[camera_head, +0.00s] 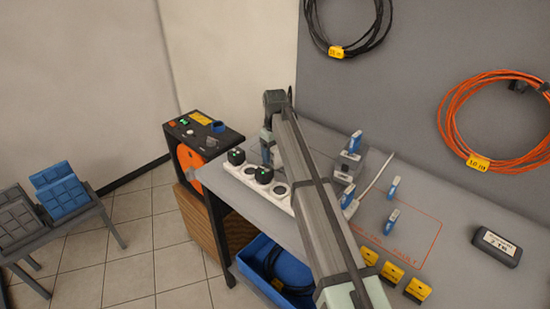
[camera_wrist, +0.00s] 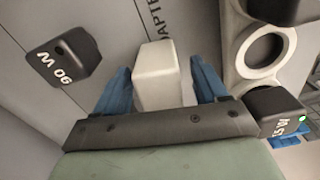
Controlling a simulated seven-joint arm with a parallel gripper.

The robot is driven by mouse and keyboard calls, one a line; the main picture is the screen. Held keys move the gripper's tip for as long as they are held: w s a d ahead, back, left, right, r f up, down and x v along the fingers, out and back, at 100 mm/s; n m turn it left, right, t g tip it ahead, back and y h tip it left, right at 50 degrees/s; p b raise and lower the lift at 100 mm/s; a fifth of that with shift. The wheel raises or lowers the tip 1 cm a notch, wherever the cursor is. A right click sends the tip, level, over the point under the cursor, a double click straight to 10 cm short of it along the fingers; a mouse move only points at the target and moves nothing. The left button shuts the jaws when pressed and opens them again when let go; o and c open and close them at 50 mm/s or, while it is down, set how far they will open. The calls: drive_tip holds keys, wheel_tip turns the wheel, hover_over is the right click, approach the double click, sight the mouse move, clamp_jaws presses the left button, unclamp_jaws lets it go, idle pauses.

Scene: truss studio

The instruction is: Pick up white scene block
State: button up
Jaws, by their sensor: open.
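A white block (camera_wrist: 158,72) stands in the wrist view between the two blue fingers of my gripper (camera_wrist: 158,66). The fingers are apart, one on each side of the block, with a narrow gap visible on at least the right side. In the head view my arm covers most of the area around my gripper, and I cannot make out the white block there.
A black block marked 06 (camera_wrist: 62,62) lies left of the fingers. A white strip with round sockets (camera_wrist: 232,60) and a black plug (camera_wrist: 276,110) are close on the right. Blue-and-white sticks (camera_head: 393,187) and yellow-black pieces (camera_head: 391,272) occupy the bench's right.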

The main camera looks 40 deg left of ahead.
drive_tip(key=shift+f, duration=0.5)
drive_tip(key=shift+c, duration=0.3)
drive_tip(key=c, duration=1)
